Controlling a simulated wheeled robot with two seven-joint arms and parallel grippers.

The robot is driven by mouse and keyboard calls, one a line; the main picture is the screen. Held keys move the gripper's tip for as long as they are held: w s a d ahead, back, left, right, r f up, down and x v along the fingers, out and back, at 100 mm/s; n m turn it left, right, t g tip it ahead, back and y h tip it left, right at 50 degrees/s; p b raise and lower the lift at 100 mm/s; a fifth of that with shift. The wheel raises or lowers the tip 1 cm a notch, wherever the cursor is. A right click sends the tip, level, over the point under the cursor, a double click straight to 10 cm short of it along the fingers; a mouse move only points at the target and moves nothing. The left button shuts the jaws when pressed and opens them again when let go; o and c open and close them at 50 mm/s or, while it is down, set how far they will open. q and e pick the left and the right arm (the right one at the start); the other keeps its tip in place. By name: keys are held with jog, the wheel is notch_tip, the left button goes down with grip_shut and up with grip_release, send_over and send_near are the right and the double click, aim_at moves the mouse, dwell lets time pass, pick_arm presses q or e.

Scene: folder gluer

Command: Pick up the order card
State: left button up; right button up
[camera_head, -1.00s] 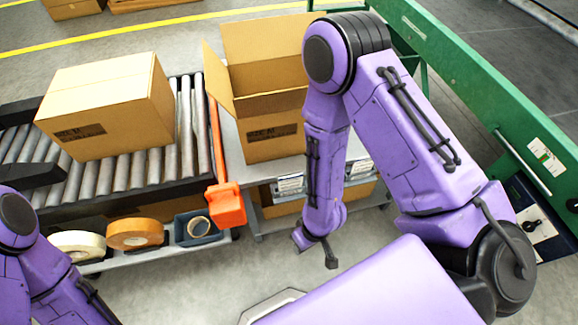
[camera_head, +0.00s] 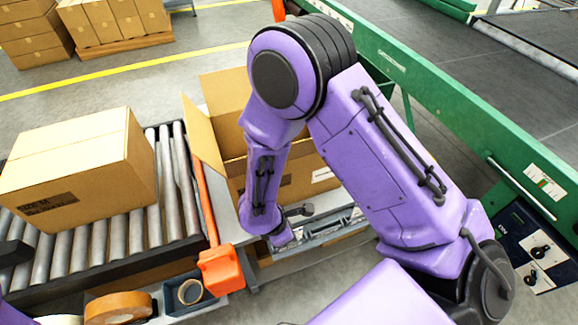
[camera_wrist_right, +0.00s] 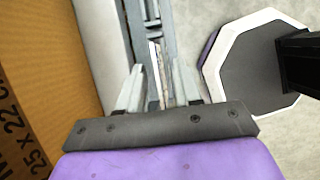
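I cannot clearly make out the order card in any view. My right gripper (camera_head: 290,238) is low at the front edge of the grey table (camera_head: 325,233), in front of the open carton. In the right wrist view its two pale fingers (camera_wrist_right: 158,90) stand apart, pointing down over the table's metal edge rail (camera_wrist_right: 148,18). A narrow pale strip shows between the fingers; I cannot tell whether it is a card or part of the rail.
The open carton (camera_head: 213,97) stands on the table, close beside the right gripper. A closed carton (camera_head: 95,165) rests on the roller conveyor (camera_head: 175,185). An orange part (camera_head: 222,270) and tape rolls (camera_head: 118,307) are at the front. The green machine frame (camera_head: 430,95) runs along the right.

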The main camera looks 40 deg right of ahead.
jog(key=shift+x, duration=1.1)
grip_shut()
jog(key=shift+a, duration=0.1)
